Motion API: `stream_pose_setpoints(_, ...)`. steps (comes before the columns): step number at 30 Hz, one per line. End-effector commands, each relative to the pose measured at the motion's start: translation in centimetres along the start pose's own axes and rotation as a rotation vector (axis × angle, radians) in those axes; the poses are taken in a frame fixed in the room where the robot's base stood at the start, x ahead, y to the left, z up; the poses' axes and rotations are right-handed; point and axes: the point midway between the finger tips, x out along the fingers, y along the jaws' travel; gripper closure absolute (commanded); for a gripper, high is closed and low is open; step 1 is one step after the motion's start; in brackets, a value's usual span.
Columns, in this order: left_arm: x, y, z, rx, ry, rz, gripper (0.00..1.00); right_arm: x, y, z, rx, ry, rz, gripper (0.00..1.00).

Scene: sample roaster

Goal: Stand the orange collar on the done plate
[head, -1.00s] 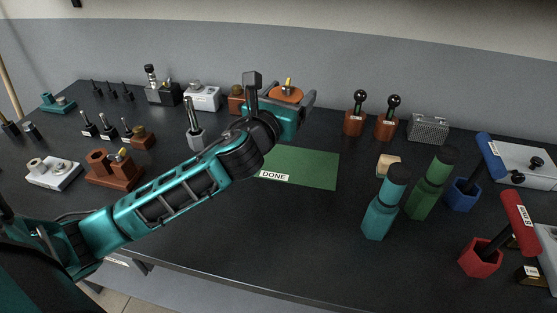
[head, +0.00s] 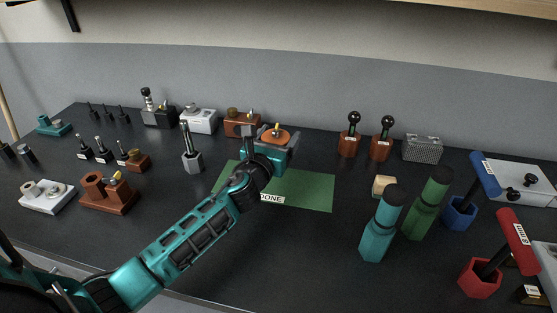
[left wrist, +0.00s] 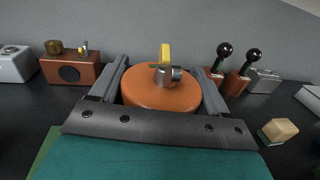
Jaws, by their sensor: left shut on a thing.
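The orange collar (head: 275,134) is a flat, round orange piece with a grey screw and a yellow tab on top. My left gripper (head: 277,139) is shut on it. In the left wrist view the collar (left wrist: 160,98) sits level between the two grey fingers (left wrist: 163,80). The done plate (head: 310,190) is a flat green sheet with a DONE label at its front edge. The gripper and collar show over its back part; the gap below them is hard to judge. My forearm hides part of the plate's left side. My right gripper is not in view.
A brown box (head: 242,123) stands behind the plate at left, and a grey post (head: 191,160) stands left of it. Two brown holders with black knobs (head: 348,144) stand behind at right. A wooden block (head: 383,186) and teal (head: 378,235) and green bottles (head: 425,212) stand right of the plate.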

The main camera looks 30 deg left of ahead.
Motion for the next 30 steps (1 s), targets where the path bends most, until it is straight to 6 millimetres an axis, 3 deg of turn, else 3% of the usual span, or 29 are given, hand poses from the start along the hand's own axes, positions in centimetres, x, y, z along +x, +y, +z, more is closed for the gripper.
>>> stream_pose_setpoints(3,0.0,-0.1,-1.9,-0.001,0.001,-0.001,0.8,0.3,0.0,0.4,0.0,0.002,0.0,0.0)
stream_pose_setpoints(9,0.0,-0.1,-2.9,0.001,-0.002,-0.002,0.8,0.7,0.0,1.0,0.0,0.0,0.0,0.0)
stream_pose_setpoints(17,0.0,-0.1,-6.7,-0.001,0.001,-0.001,0.8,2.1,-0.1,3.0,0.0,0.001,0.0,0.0)
stream_pose_setpoints(28,0.0,-0.1,-6.9,0.002,-0.001,-0.002,0.8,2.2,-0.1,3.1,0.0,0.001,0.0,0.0)
stream_pose_setpoints(29,-0.1,-0.1,-7.1,0.001,0.002,-0.002,0.23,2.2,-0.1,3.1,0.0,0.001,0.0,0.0)
stream_pose_setpoints(30,-0.1,-0.1,-7.0,0.001,0.002,-0.002,0.2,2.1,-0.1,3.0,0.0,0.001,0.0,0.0)
